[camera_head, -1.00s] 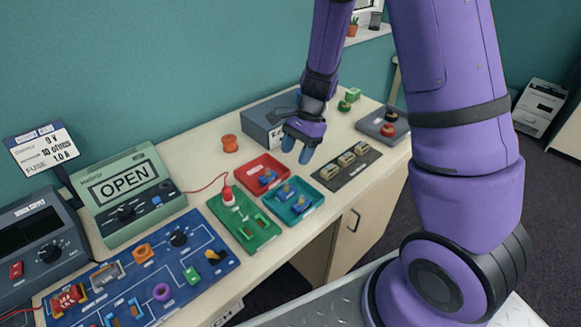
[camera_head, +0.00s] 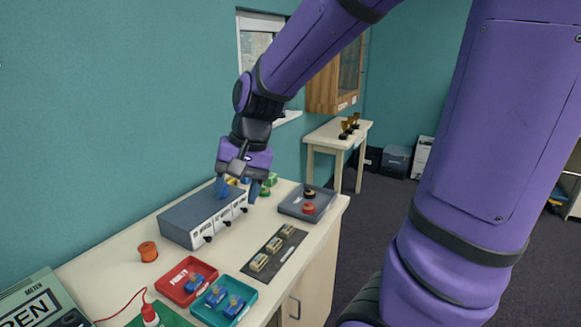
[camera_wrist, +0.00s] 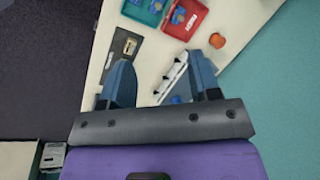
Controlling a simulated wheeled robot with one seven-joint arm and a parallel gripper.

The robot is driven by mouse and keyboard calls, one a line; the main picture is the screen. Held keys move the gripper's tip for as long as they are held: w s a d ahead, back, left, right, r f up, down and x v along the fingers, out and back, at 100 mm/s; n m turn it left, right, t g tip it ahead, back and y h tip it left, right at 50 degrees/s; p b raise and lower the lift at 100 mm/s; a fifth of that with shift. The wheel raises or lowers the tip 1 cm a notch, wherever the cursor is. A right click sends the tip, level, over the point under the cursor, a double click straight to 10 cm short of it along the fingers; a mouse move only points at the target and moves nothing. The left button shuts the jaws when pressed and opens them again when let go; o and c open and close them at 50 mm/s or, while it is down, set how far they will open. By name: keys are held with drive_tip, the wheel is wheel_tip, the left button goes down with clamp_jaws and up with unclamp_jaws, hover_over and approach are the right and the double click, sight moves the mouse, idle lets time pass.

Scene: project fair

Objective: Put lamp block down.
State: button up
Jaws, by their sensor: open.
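My gripper (camera_head: 238,189) is open, fingers pointing down, over the far end of the grey box unit (camera_head: 185,222). In the wrist view its two blue fingers (camera_wrist: 165,88) stand well apart with nothing clasped between them. A small blue piece (camera_wrist: 176,99) shows low between them, partly cut off by the gripper body. I cannot tell which piece is the lamp block. Blue blocks lie in the red tray (camera_head: 170,290) and the teal tray (camera_head: 246,313). Green pieces (camera_head: 271,179) and a yellow one stand behind the gripper, partly hidden.
An orange spool (camera_head: 148,251) stands left of the box unit. The teal wall is close behind the table. Some bare tabletop (camera_head: 318,240) shows near the right edge.

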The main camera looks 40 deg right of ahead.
drive_tip(key=s+d+r+n+t+h, duration=0.2)
drive_tip(key=s+r+n, duration=0.4)
drive_tip(key=s, duration=0.7)
wheel_tip(320, 180, up, 2)
drive_tip(key=shift+d+r+t+h, duration=0.2)
drive_tip(key=shift+t+h, duration=0.4)
drive_tip(key=shift+t, duration=0.3)
idle(0.8)
